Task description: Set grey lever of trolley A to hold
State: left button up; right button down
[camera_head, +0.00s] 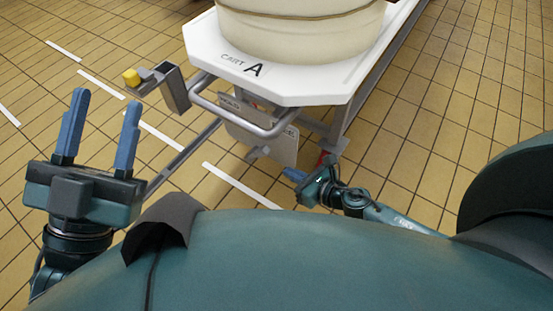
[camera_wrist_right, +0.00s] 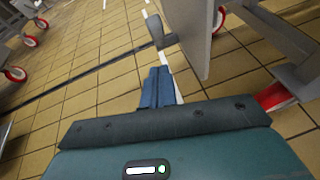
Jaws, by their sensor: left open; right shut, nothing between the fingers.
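Trolley A (camera_head: 300,87) is a white-topped cart marked "CART A" with a bent metal handle (camera_head: 240,118) at its near end. Below the handle hangs a grey plate (camera_head: 268,138) with small labels I cannot read clearly. A short grey lever (camera_head: 257,153) shows at the plate's lower part. In the right wrist view a grey lever-like piece (camera_wrist_right: 155,30) stands beside the plate's edge (camera_wrist_right: 187,38). My right gripper (camera_head: 293,174) is shut and empty, below and right of the lever, apart from it; its blue fingers (camera_wrist_right: 157,85) point toward it. My left gripper (camera_head: 106,98) is open and empty, left of the trolley.
A cream vat (camera_head: 300,30) stands on the trolley. A grey bracket with a yellow knob (camera_head: 131,77) sticks out left of the handle. Red-rimmed wheels (camera_wrist_right: 15,75) show in the right wrist view. Tiled floor with white dashes is clear at left.

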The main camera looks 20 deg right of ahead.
aim_at(258, 154)
pick_arm(q)
jog(key=shift+f+n+y+p, duration=0.4)
jog(key=shift+n+y+p, duration=0.1)
jog(key=shift+y+p, duration=0.1)
pick_arm(e)
jog(key=w+a, duration=0.2)
jog(key=w, duration=0.3)
jog(key=shift+w+a+r, duration=0.2)
jog(key=shift+a+r, duration=0.1)
jog(key=shift+a, duration=0.1)
pick_arm(q)
jog(key=f+n+y, duration=0.1)
jog(key=f+n+g+p, duration=0.1)
jog(key=f+y+p, duration=0.1)
jog(key=shift+s+d+f+n+y, duration=0.2)
jog(key=shift+s+d+n+y, duration=0.1)
jog(key=shift+s+n, duration=0.1)
pick_arm(e)
jog(key=shift+w+a+r, duration=0.4)
jog(key=shift+w+r, duration=0.15)
jog(key=shift+r, duration=0.1)
jog(key=shift+w+a+r, duration=0.4)
jog(key=shift+w+r, duration=0.1)
jog(key=shift+r, duration=0.1)
pick_arm(q)
jog(key=shift+a, duration=0.1)
pick_arm(e)
jog(key=shift+f, duration=0.1)
